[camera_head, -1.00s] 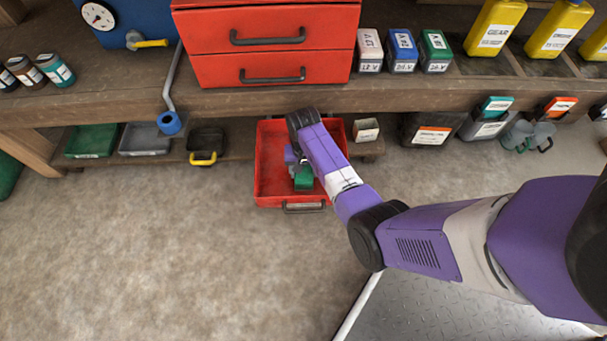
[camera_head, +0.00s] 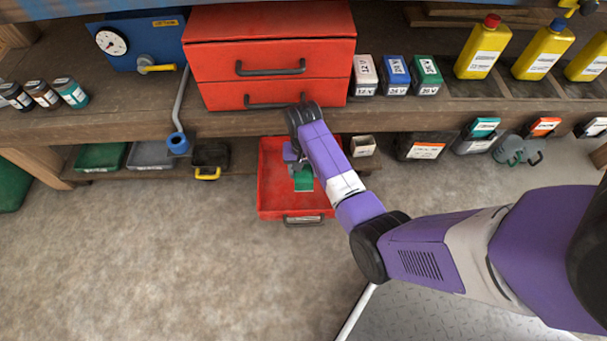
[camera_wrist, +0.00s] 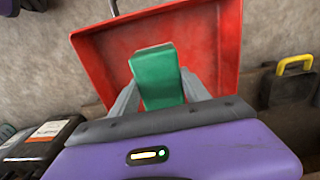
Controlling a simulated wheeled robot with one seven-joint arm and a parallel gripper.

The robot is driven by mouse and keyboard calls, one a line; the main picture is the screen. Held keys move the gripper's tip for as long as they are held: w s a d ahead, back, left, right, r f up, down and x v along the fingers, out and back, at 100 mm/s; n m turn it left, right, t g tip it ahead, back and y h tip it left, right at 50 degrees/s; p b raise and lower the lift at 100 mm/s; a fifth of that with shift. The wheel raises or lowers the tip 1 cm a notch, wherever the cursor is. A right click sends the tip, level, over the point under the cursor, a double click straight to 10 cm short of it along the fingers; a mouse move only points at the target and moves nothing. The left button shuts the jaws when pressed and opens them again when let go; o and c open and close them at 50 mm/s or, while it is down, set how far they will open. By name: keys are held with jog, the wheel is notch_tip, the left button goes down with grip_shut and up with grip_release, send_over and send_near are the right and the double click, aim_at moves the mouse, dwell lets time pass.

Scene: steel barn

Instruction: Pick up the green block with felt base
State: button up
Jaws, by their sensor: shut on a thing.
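The green block (camera_head: 303,181) is held in my gripper (camera_head: 299,169) over the open red drawer or tray (camera_head: 276,207) in the head view. In the wrist view the green block (camera_wrist: 158,80) stands between the two grey fingers of my gripper (camera_wrist: 160,92), which are shut on it. A paler grey-green strip shows along the block's far end; I cannot tell whether that is the felt. The red tray (camera_wrist: 215,40) lies behind the block in the wrist view, and its bare floor shows around the block. My wrist hides part of the tray in the head view.
A red drawer cabinet (camera_head: 270,60) stands on the workbench above the tray. Grey and green bins (camera_head: 100,157) and a black bin with a yellow handle (camera_head: 210,158) are to the left on the low shelf. The floor (camera_head: 150,260) in front is clear.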

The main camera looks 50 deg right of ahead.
notch_tip(320, 180, up, 2)
jog(key=shift+r+p, duration=0.25)
jog(key=shift+p, duration=0.15)
jog(key=s+d+p, duration=0.4)
jog(key=s+d, duration=0.7)
jog(key=s, duration=0.3)
jog(key=shift+s+f, duration=0.15)
jog(key=shift+f, duration=0.2)
